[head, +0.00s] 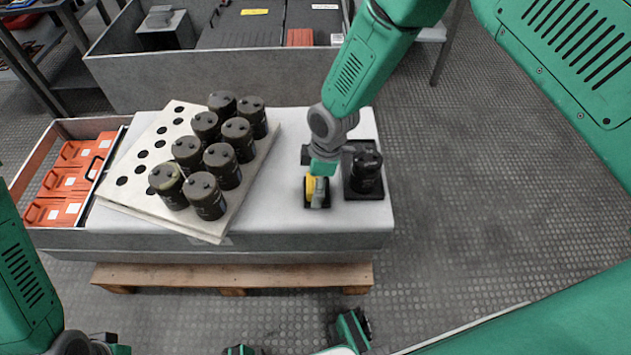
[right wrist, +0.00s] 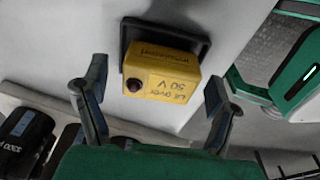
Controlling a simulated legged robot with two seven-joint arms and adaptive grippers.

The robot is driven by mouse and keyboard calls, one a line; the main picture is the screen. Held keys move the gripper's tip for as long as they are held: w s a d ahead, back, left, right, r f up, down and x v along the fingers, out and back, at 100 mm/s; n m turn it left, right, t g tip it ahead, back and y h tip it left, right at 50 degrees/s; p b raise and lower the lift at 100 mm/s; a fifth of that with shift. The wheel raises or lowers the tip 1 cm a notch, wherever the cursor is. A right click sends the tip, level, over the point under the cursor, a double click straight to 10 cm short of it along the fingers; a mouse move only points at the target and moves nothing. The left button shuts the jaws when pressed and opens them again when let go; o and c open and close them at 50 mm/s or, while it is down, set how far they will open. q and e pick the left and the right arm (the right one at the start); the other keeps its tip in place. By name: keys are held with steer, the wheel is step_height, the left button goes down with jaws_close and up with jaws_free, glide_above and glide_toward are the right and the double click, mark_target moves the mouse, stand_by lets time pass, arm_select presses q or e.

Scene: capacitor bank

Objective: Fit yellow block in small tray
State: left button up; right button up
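The yellow block (head: 310,187) stands at the small black tray (head: 325,205) on the right part of the grey table. In the right wrist view, the yellow block (right wrist: 160,78) shows printed text with "50 V" and a dark round knob. Its far end meets the small black tray (right wrist: 126,36), whose rim shows around it; I cannot tell if it is fully seated. My right gripper (right wrist: 156,80) is open, with one finger on each side of the block and visible gaps. In the head view, it partly hides block and tray. My left gripper is not clearly in view.
A larger black tray (head: 366,194) with a black capacitor (head: 366,172) stands just right of the small tray. A white perforated board (head: 130,190) with several black capacitors lies left. A drawer with orange cases (head: 62,182) is at far left. Bare tabletop (head: 270,190) lies between.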

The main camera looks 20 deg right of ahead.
step_height(320, 180, up, 12)
steer(key=d, duration=0.2)
steer(key=s+d+m+p, duration=0.3)
steer(key=s+d+m, duration=0.1)
steer(key=s, duration=0.5)
steer(key=s+d+f+m+h+p, duration=0.1)
steer(key=s+d+m+p, duration=0.3)
steer(key=s, duration=0.5)
steer(key=s+d+f+m+p, duration=0.1)
steer(key=s+d+m+p, duration=0.2)
steer(key=s+m, duration=0.3)
steer(key=s+d, duration=0.1)
steer(key=s, duration=0.3)
steer(key=shift+h+p, duration=0.35)
steer(key=shift+h, duration=0.05)
